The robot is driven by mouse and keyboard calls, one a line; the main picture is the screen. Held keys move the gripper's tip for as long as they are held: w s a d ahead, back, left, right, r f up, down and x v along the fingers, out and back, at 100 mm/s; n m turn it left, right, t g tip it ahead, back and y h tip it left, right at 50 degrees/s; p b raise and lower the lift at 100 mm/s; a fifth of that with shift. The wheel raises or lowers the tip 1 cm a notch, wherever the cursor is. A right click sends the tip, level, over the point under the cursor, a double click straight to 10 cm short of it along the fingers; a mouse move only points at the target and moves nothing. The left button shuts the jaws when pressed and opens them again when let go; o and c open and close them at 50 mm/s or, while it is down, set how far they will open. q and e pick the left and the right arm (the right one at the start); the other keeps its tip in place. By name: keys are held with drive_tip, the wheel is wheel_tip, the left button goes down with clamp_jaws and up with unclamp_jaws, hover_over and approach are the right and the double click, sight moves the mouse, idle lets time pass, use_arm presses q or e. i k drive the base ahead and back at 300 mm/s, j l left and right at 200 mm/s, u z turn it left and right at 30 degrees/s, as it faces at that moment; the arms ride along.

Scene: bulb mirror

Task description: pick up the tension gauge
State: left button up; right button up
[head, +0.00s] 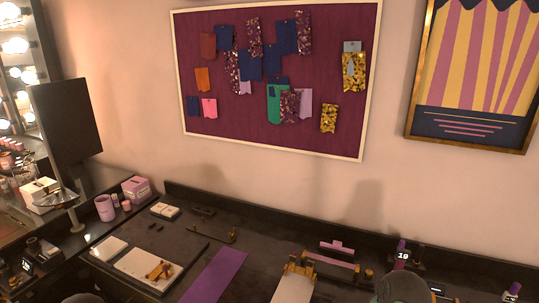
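I cannot tell for certain which object is the tension gauge. A thin dark rod with small brass ends (222,236) lies on the dark worktop behind the purple strip. A small brass tool (160,270) lies on a pale block on a dark mat at the left. A small dark device with a lit display (27,265) stands at the far left. Neither gripper's fingers show. Dark rounded shapes at the bottom edge, left and right, look like parts of my arms.
A purple strip (214,276) lies mid-worktop (250,262). A brass and pink fixture (331,258) stands right of it. A purple bottle marked 19 (402,251) is at the back right. A pink cup (104,208) and a dark screen on a stand (67,121) are left.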

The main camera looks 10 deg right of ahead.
sight(402, 255)
drive_tip(key=z, duration=1.3)
